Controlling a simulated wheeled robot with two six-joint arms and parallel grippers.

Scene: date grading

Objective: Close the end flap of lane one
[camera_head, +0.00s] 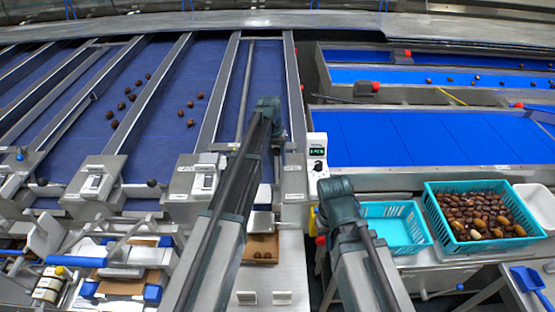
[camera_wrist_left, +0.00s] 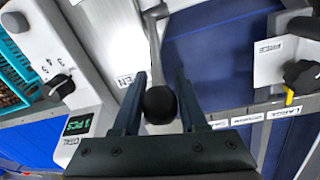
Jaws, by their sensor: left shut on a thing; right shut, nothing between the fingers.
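My left gripper (camera_head: 268,112) is over the near end of the long blue lane (camera_head: 262,75) in the middle of the head view. In the left wrist view, its two fingers (camera_wrist_left: 159,80) stand on either side of a round black knob (camera_wrist_left: 160,104) and are shut on it. The knob sits on a grey metal lever (camera_wrist_left: 153,38) beside a white label (camera_wrist_left: 125,50) ending in "EN". In the head view my arm hides this knob and the flap.
A control box with a green display (camera_head: 317,152) stands just right of my left gripper. A teal crate of dates (camera_head: 432,200) and an empty teal crate (camera_head: 395,227) lie to the right. More lanes with loose dates (camera_head: 190,110) lie to the left, with black knobs (camera_head: 151,183) at their ends.

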